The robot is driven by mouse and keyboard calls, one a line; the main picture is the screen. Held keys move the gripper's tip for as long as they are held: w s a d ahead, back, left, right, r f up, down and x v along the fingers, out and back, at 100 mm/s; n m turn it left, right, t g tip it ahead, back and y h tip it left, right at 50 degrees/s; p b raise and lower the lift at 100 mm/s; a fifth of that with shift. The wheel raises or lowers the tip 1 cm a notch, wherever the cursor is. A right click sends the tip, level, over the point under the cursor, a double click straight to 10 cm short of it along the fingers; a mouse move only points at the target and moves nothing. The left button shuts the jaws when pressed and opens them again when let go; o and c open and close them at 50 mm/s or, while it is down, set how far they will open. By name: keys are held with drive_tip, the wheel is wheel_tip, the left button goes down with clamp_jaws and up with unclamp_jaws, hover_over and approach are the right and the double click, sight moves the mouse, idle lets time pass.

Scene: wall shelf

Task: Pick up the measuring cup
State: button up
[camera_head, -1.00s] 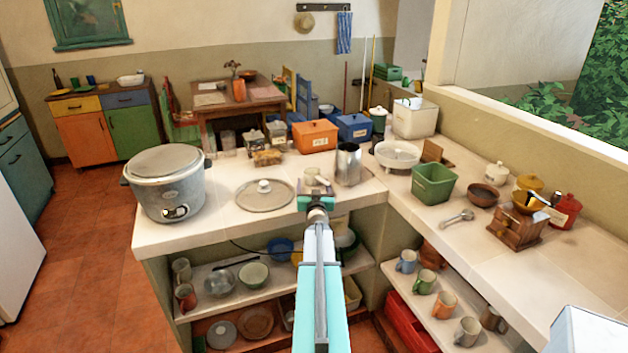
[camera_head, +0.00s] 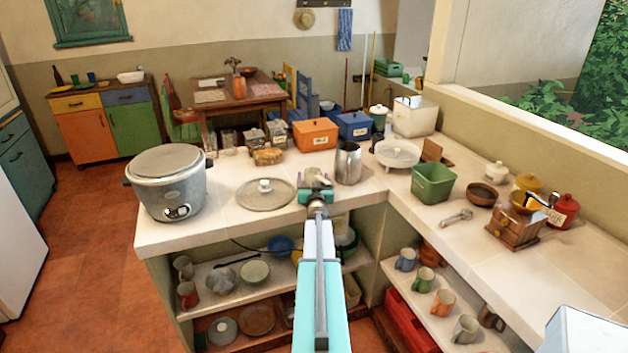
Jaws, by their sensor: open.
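A small pale cup (camera_head: 313,174), which looks like the measuring cup, stands on the white counter just beyond my gripper. My gripper (camera_head: 316,188) is at the end of my outstretched arm, right in front of the cup, and covers its lower part. It is open, and nothing shows as held. I cannot tell whether the fingers touch the cup or lie around it.
A steel jug (camera_head: 348,163) stands close on the right, and a glass lid (camera_head: 265,194) lies on the left. A grey cooker (camera_head: 167,184) is farther left. A green bin (camera_head: 433,183) stands on the right counter. Orange (camera_head: 315,135) and blue (camera_head: 354,127) boxes stand behind.

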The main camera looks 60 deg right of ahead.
drive_tip(key=c, duration=1.3)
drive_tip(key=shift+o, duration=0.2)
drive_tip(key=shift+r, duration=0.2)
drive_tip(key=shift+r+b, duration=0.45)
drive_tip(key=shift+r, duration=1.05)
drive_tip(key=s+a+b, duration=0.1)
drive_tip(key=a+b, duration=0.1)
drive_tip(key=a, duration=0.2)
drive_tip(key=s+a+b, duration=0.2)
drive_tip(key=a, duration=0.2)
drive_tip(key=s+a+r+b, duration=0.1)
drive_tip(key=a+b, duration=0.1)
drive_tip(key=a, duration=0.3)
drive_tip(key=shift+s+r, duration=0.1)
drive_tip(key=shift+s, duration=0.1)
drive_tip(key=shift+s+a+r+b, duration=0.1)
drive_tip(key=shift+s+a+b, duration=0.1)
drive_tip(key=shift+a, duration=0.35)
drive_tip(key=shift+s+a+r+b, duration=0.1)
drive_tip(key=shift+s+a+b, duration=0.1)
drive_tip(key=shift+a, duration=0.35)
drive_tip(key=shift+r, duration=0.15)
